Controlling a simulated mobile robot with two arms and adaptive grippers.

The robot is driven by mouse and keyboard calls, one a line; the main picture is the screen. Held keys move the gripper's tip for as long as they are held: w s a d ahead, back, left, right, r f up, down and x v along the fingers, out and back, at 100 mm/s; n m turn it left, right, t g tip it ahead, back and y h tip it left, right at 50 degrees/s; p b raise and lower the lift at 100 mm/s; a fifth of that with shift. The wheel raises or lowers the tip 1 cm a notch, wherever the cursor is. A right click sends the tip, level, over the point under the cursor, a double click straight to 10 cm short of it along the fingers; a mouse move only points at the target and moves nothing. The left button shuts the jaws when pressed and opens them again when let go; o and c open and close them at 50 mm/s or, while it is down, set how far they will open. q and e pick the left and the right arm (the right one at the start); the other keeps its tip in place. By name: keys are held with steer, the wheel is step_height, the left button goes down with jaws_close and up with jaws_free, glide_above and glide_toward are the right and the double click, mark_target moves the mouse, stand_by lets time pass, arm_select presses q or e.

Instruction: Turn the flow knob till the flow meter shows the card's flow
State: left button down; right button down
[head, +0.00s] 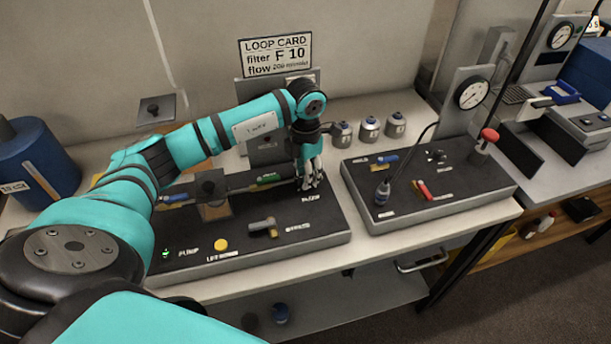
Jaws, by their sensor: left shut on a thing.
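The loop card (275,55) is on the wall at the back; it reads "filter F 10" and a flow line whose small print is too blurred to read surely. My left gripper (312,183) points down at the right end of the dark left console (330,233). Its fingers are closed around a small part there, which fits the flow knob; the fingers hide it almost wholly. A grey upright panel (262,150) stands behind my left arm, mostly covered, and no flow reading can be made out. My right gripper is out of view.
The left console also bears a green lit pump lamp (166,254), a yellow button (220,245) and a grey lever (263,226). Several small canisters (369,127) stand behind. The right console (440,190) has a round gauge (471,93) and a red-topped knob (489,135).

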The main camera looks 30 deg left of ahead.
arm_select(q)
steer(key=m+b, duration=0.3)
steer(key=m, duration=0.1)
steer(key=shift+f, duration=0.15)
steer(key=shift+m+b, duration=1.1)
steer(key=shift+m, duration=0.5)
steer(key=shift+r, duration=0.2)
steer(key=c, duration=1)
jaws_free()
step_height(320, 180, up, 12)
steer(key=shift+s+f, duration=0.1)
